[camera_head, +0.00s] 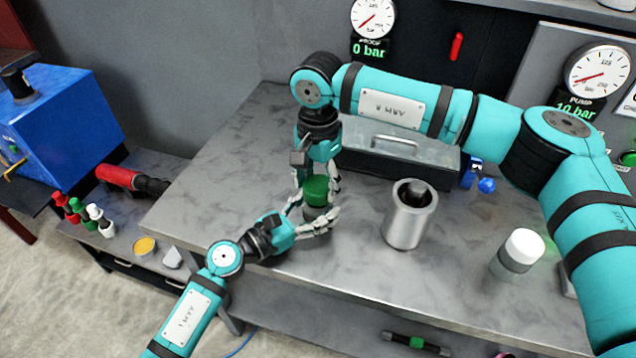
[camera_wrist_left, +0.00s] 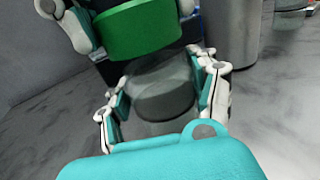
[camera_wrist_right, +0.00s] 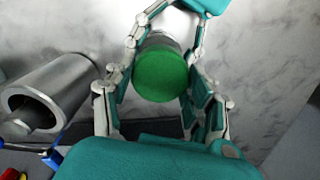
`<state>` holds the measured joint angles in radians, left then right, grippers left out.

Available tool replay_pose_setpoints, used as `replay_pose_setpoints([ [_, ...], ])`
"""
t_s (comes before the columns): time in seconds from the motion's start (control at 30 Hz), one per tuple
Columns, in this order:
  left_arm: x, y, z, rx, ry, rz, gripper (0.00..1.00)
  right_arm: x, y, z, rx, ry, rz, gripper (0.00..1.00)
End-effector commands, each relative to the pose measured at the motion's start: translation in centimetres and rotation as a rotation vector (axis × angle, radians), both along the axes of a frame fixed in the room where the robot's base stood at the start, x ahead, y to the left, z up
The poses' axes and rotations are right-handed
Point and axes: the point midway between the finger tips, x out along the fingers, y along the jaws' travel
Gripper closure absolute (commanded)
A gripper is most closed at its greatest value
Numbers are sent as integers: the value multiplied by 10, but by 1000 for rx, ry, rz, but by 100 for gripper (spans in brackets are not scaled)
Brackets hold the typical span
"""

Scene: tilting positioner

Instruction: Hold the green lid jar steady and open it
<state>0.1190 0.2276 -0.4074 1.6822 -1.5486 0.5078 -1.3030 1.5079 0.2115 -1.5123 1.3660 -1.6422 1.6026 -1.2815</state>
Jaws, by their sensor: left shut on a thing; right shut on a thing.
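The jar with a green lid (camera_head: 316,190) stands near the middle of the bench. Its grey, see-through body (camera_wrist_left: 165,92) shows in the left wrist view, between the fingers of my left gripper (camera_head: 315,214). That gripper is shut on the body from the side. My right gripper (camera_head: 317,181) comes down from above and is shut on the green lid, which shows between its fingers in the right wrist view (camera_wrist_right: 161,72). The lid is right above the body; I cannot tell whether it still touches the rim. Fingers hide part of the jar.
A metal cylinder (camera_head: 405,228) with a dark object inside stands right of the jar. A white-lidded jar (camera_head: 518,251) is farther right. A grey metal box (camera_head: 400,160) stands behind. The bench (camera_head: 250,130) is clear at the back left.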

Motion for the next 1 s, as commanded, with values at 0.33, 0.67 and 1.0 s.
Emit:
replay_pose_setpoints([
  [0.33,0,0,0,-1,-1,0,100,0,0,4,-1,-1,0,83],
  [0.67,0,0,0,-1,-1,0,100,0,0,39,1,-1,0,83],
  [1.0,0,0,0,-1,-1,0,24,0,0,40,0,0,0,83],
])
